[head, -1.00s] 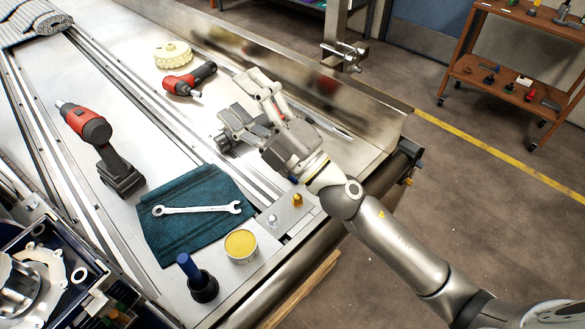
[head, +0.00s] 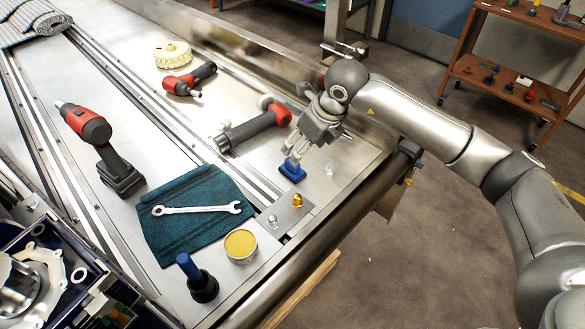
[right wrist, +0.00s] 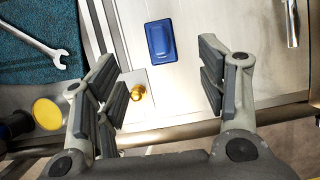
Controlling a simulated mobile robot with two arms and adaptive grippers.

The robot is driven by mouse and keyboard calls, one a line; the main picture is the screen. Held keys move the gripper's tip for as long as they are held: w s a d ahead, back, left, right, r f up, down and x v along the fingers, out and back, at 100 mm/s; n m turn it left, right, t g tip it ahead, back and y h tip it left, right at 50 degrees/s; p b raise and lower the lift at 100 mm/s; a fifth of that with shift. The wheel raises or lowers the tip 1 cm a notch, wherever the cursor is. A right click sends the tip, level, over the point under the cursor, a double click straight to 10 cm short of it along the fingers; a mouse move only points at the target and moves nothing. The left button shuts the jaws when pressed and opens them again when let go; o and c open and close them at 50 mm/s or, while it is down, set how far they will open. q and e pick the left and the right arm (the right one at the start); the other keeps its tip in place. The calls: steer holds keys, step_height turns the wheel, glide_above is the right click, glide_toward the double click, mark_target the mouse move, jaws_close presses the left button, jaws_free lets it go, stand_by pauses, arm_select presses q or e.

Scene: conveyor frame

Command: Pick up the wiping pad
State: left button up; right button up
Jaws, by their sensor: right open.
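The wiping pad seems to be a small blue block (head: 292,171) on the metal bed near the front right edge. It also shows in the right wrist view (right wrist: 160,41), lying flat with a raised middle. My right gripper (head: 295,155) points down just above and beside it, hiding part of it in the head view. In the right wrist view the gripper (right wrist: 157,82) is open and empty; the pad lies beyond the gap between the fingers. My left gripper is not in view.
A metal plate with a brass knob (head: 297,201) sits close to the pad. Nearby are a yellow-filled tin (head: 241,245), a teal cloth (head: 165,238) with a wrench (head: 195,210), and a grey-red power tool (head: 252,130). A raised metal side wall (head: 250,62) runs behind.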

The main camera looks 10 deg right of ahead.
mark_target(299, 164)
steer(key=x, duration=0.5)
steer(key=shift+w+d+f, duration=0.1)
steer(key=shift+f, duration=0.1)
steer(key=shift+p+x, duration=0.65)
steer(key=shift+x, duration=1.95)
steer(key=c, duration=1.1)
